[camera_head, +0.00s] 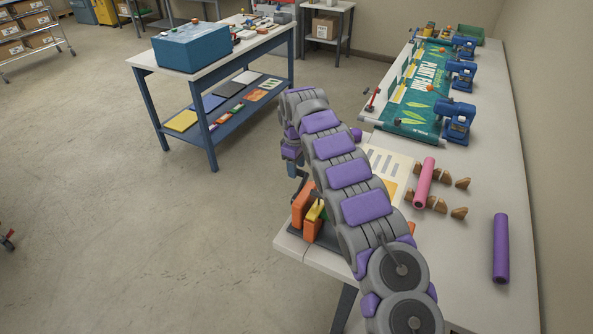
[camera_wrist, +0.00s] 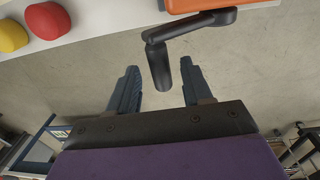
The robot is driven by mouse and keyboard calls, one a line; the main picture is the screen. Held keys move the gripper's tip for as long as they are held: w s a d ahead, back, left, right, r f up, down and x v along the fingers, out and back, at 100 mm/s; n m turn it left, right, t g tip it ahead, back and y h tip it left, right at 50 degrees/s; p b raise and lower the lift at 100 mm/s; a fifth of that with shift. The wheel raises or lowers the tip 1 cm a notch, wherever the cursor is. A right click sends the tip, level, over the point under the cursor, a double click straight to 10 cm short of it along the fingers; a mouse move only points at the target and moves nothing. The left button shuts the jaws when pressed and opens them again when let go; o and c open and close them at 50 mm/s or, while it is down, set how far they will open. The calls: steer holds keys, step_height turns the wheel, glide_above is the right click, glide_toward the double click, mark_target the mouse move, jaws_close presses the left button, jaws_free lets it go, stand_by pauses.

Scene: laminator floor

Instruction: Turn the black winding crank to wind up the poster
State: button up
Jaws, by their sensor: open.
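In the wrist view, the black crank (camera_wrist: 190,28) extends left from an orange body (camera_wrist: 215,4), and its grip (camera_wrist: 160,66) points down the picture. My gripper (camera_wrist: 160,72) is open, with one dark finger on each side of the grip. A gap shows on both sides, so neither finger appears to touch it. In the head view, I cannot make out the crank, and my arm hides most of the area around my gripper. The green poster (camera_head: 428,75) lies spread along the far part of the long table.
The white long table (camera_head: 465,240) bears orange blocks (camera_head: 303,208), a pink roll (camera_head: 424,183), a purple roll (camera_head: 500,248) and blue devices (camera_head: 457,121). A blue-framed table (camera_head: 213,130) stands left; floor between is clear.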

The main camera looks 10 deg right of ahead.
steer(key=shift+f, duration=0.6)
steer(key=shift+c, duration=0.5)
jaws_close()
